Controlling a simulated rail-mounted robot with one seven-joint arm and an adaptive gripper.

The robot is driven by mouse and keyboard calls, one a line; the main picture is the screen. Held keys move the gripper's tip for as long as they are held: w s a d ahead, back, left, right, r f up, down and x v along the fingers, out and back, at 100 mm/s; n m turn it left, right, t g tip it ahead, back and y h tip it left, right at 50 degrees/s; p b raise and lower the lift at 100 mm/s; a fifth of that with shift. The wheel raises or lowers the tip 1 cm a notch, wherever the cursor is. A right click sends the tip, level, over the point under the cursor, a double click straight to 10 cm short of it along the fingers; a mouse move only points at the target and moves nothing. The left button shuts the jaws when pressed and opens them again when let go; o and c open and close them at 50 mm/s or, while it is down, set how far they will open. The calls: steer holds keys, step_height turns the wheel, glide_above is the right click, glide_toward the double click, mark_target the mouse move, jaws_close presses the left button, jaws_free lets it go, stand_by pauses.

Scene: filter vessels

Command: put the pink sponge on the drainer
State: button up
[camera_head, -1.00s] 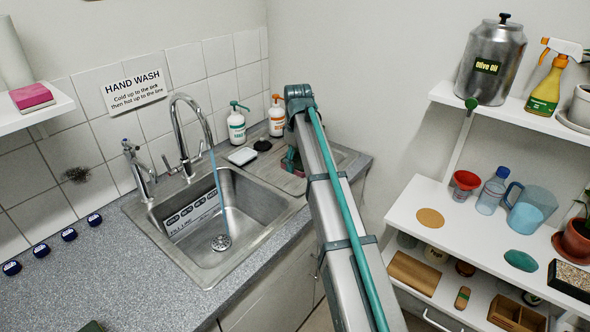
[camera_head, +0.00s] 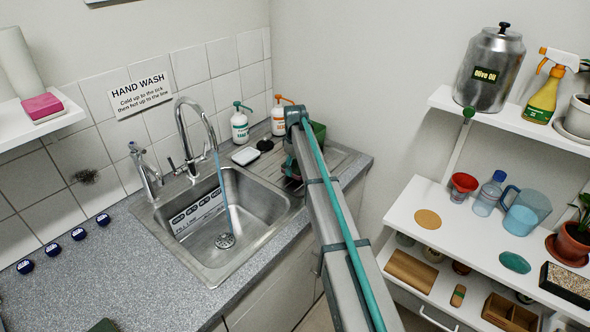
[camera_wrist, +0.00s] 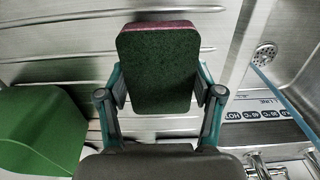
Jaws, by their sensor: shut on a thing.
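My gripper (camera_wrist: 158,98) is shut on a sponge (camera_wrist: 157,70) with a dark green scouring face and a pink edge. It is over the ridged metal drainer (camera_wrist: 60,45); I cannot tell whether the sponge touches it. In the head view the drainer (camera_head: 342,160) lies right of the sink. There my gripper (camera_head: 291,170) is low over the drainer, partly behind my arm, and the held sponge is hard to make out.
A green block (camera_head: 319,130) stands at the drainer's back, also in the wrist view (camera_wrist: 40,130). A white bar (camera_head: 245,155), a dark round thing (camera_head: 265,145) and two pump bottles (camera_head: 239,125) stand behind. Water runs into the sink (camera_head: 190,262).

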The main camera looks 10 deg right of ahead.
mark_target(295, 166)
steer(key=shift+f, duration=0.9)
steer(key=shift+f, duration=0.15)
steer(key=o, duration=1)
step_height(295, 166, up, 12)
steer(key=b, duration=0.3)
steer(key=shift+r, duration=0.2)
steer(key=shift+s, duration=0.1)
